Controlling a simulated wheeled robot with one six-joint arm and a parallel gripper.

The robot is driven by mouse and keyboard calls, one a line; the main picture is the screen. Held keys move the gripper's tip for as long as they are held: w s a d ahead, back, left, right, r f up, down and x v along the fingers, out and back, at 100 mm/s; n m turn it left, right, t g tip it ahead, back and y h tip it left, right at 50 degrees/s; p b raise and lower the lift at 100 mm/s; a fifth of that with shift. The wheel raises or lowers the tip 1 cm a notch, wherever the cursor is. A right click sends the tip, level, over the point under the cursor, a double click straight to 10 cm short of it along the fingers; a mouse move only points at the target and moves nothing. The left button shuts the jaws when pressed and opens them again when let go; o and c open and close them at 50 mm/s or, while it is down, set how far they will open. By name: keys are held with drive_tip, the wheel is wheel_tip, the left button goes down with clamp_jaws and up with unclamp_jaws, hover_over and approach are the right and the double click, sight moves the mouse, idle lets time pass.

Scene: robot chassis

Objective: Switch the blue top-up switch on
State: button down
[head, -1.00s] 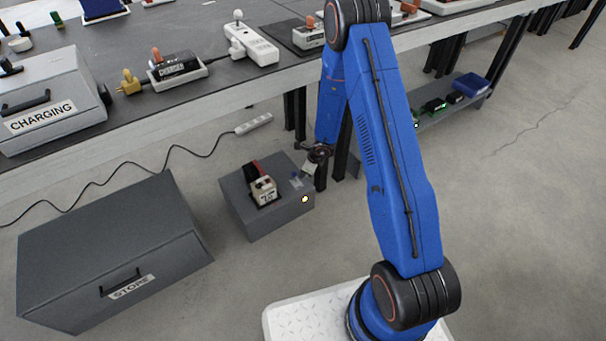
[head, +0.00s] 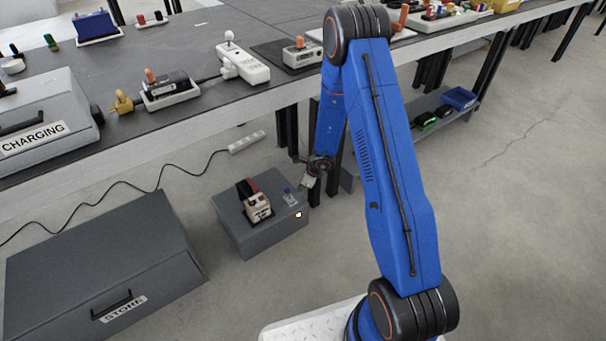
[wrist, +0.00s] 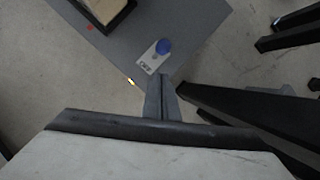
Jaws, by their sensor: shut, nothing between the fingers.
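The blue switch (head: 290,197) stands on a pale label plate at the right end of the grey box (head: 242,234) on the floor. In the wrist view the blue switch (wrist: 163,46) shows as a round blue knob, apart from my fingertips. My gripper (head: 306,185) is shut and empty, just right of the switch in the head view. In the wrist view my gripper (wrist: 161,80) has its fingers together, near the box's edge. Whether the switch is on or off cannot be told.
Dark table legs (wrist: 230,105) stand close right of my gripper. The workbench (head: 220,95) runs behind. A grey STORE case (head: 100,265) lies to the left. Bare floor lies in front.

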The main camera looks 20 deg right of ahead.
wheel_tip(320, 180, up, 10)
drive_tip(key=w+d, duration=0.1)
drive_tip(key=w, duration=0.1)
drive_tip(key=shift+d, duration=0.35)
drive_tip(key=shift+r, duration=0.2)
idle(0.6)
drive_tip(key=s+a+r+n, duration=0.2)
drive_tip(key=s+r+n, duration=0.25)
drive_tip(key=r, duration=0.45)
drive_tip(key=s+a+r+n+y, duration=0.1)
drive_tip(key=s+r+n, duration=0.4)
drive_tip(key=r, duration=0.5)
drive_tip(key=s+a+r+n, duration=0.25)
drive_tip(key=s+r, duration=0.35)
drive_tip(key=r, duration=0.3)
drive_tip(key=s+d+r+n+h, duration=0.1)
drive_tip(key=s+d+r+n, duration=0.1)
drive_tip(key=s, duration=0.8)
drive_tip(key=s+d+r+n+h, duration=0.1)
drive_tip(key=s+d+r+n, duration=0.2)
drive_tip(key=s, duration=0.7)
drive_tip(key=s+d+r+n+t+h, duration=0.1)
drive_tip(key=s+d+r+n+h, duration=0.1)
drive_tip(key=s+r+n, duration=0.3)
drive_tip(key=s+n, duration=0.3)
drive_tip(key=s, duration=0.1)
drive_tip(key=shift+s+d+r, duration=0.15)
drive_tip(key=shift+s+d, duration=0.15)
drive_tip(key=shift+s, duration=0.1)
